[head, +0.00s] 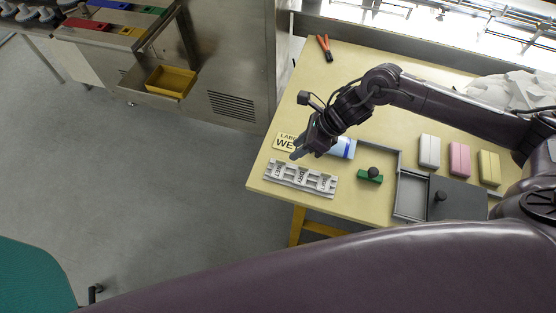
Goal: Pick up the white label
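My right gripper (298,154) is over the near left part of the yellow table, pointing down and to the left. It is just above the far edge of a light grey rack (322,193). The rack holds several pale pieces with dark lettering, one reading like "DRY" (302,175). I cannot tell which piece is the white label. The fingertips are small and dark, so their opening and any contact are unclear. A pale card (284,141) lettered "LABE… WE…" is partly hidden behind the gripper. My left gripper is not in view.
On the table (352,205) are a blue and white item (343,148), a green block with a black knob (369,176), a grey tray with a dark lid (458,200), and white, pink and yellow blocks (459,159). Red-handled pliers (325,47) lie at the back.

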